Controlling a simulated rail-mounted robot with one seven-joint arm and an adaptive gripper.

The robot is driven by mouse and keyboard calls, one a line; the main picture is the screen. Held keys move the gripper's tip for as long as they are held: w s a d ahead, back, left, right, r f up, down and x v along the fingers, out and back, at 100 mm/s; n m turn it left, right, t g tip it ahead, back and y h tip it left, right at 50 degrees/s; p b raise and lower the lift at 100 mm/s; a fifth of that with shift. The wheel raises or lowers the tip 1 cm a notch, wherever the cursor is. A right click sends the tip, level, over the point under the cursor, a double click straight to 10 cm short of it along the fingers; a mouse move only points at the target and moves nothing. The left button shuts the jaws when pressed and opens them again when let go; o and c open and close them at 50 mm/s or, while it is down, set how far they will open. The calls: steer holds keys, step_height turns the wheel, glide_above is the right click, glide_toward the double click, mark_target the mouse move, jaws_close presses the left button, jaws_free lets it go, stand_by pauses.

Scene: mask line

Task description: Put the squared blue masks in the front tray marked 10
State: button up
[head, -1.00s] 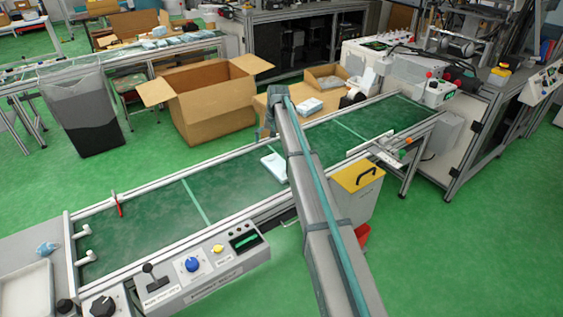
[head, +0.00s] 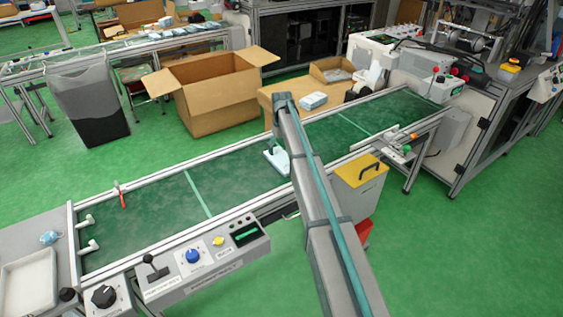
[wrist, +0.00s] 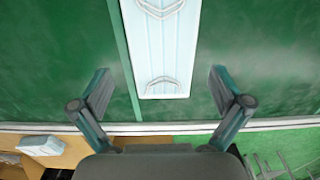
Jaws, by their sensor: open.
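A light blue rectangular stack of pleated masks with ear loops (head: 279,163) lies on the green conveyor belt. In the wrist view the same mask stack (wrist: 160,45) runs upright in the picture between my two fingers. My gripper (wrist: 160,82) is open, one finger on each side of the stack's near end, with green belt showing between each finger and the stack. In the head view my gripper (head: 272,147) is over the stack, partly hidden by my arm. A pale tray (head: 28,284) sits at the front left; I see no number on it.
A crumpled blue mask (head: 49,237) lies behind the pale tray. A control panel (head: 200,258) lines the belt's front. Another pale pack (head: 313,101) is on the wooden table behind. A yellow-topped bin (head: 360,170) stands in front. The belt's left part is clear.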

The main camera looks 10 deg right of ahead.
mark_target(282, 159)
step_height(282, 159, down, 5)
steer(key=shift+s+a, duration=0.1)
steer(key=shift+s, duration=0.05)
steer(key=shift+c, duration=0.2)
steer(key=c, duration=0.8)
steer(key=shift+r, duration=0.15)
